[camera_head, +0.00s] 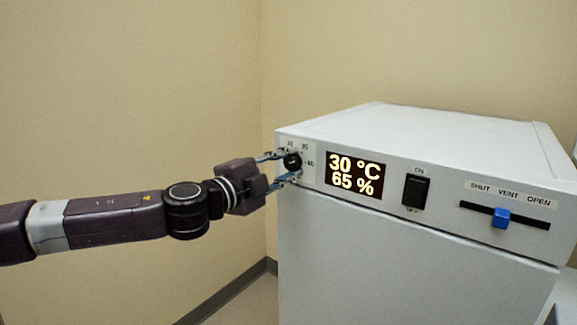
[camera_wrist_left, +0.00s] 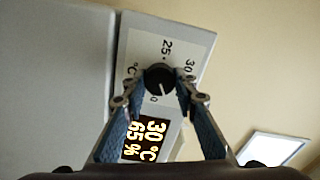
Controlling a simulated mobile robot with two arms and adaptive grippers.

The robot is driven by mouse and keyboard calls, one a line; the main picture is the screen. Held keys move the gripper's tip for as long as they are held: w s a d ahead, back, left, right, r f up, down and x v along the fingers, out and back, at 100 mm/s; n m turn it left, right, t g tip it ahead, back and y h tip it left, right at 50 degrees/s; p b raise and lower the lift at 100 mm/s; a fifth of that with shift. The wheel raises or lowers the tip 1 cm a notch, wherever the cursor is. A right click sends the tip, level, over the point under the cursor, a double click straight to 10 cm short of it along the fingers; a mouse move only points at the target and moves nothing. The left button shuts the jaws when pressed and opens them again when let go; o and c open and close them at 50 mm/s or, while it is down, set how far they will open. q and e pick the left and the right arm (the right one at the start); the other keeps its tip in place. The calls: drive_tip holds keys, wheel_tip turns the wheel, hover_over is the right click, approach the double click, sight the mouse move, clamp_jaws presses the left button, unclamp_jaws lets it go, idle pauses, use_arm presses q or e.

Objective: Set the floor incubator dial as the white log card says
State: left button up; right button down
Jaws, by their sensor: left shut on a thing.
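The floor incubator (camera_head: 420,250) is a white box with a control strip along its top front edge. Its black dial (camera_head: 292,161) sits at the left end of the strip, with numbers printed around it. My left gripper (camera_head: 290,166) comes in from the left and is shut on the dial. In the left wrist view the dial (camera_wrist_left: 159,79) is between the fingertips, with 25 and 30 printed nearby. The display (camera_head: 355,174) reads 30 °C and 65 %. The white log card is not seen in the head view. My right gripper is not in view.
Right of the display are a black rocker switch (camera_head: 415,191), marked ON at its top, and a blue slider (camera_head: 501,218) under SHUT, VENT and OPEN, standing near VENT. Beige walls meet in a corner behind.

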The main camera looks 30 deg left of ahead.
use_arm(q)
drive_tip(key=m, duration=0.6)
drive_tip(key=shift+f+b, duration=0.1)
drive_tip(key=shift+b, duration=0.25)
drive_tip(key=shift+m, duration=0.3)
drive_tip(key=o, duration=1.2)
drive_tip(key=shift+c, duration=0.2)
drive_tip(key=shift+s, duration=0.15)
drive_tip(key=shift+s+a+r, duration=0.1)
drive_tip(key=shift+s+r, duration=0.1)
drive_tip(key=shift+s, duration=0.45)
drive_tip(key=shift+s+a+f, duration=0.1)
drive_tip(key=shift+s, duration=1.4)
drive_tip(key=shift+s+a+f, duration=0.1)
drive_tip(key=shift+s, duration=1.35)
